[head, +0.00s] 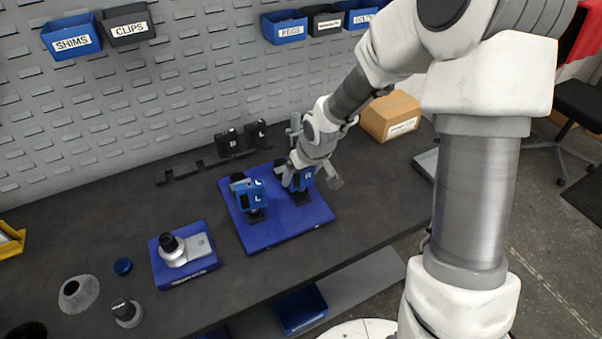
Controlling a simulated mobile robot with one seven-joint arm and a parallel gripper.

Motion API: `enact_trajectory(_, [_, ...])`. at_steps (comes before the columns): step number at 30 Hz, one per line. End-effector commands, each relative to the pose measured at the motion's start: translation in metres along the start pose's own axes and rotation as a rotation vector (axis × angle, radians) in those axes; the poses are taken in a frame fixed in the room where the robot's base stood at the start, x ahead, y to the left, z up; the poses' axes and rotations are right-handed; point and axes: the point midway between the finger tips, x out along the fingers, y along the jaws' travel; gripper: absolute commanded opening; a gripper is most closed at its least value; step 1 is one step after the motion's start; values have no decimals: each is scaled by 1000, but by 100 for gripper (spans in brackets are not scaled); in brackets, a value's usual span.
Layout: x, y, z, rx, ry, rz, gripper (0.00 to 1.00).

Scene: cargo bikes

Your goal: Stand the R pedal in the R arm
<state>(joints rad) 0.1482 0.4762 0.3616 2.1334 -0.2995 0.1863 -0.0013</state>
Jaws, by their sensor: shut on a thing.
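My gripper (297,172) is at the blue board (285,238) on the bench, shut on what looks like the R pedal, a blue piece marked R (307,179). My wrist and fingers hide part of it. A black foot (303,198) shows under this piece, apparently the R arm; whether the two touch or are seated I cannot tell. To its left, a blue piece marked L (254,196) stands upright on a similar black foot (256,216).
A black notched rack (190,172) lies behind the board, with two upright black lettered pieces (243,139). A blue base with a grey fixture (205,262) stands at left. A cardboard box (389,117) stands back right. The bench between rack and left fixture is clear.

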Motion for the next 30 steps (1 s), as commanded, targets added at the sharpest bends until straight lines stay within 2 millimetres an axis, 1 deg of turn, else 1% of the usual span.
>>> enact_trajectory(30, [10, 0, 4, -1, 1, 0, 19])
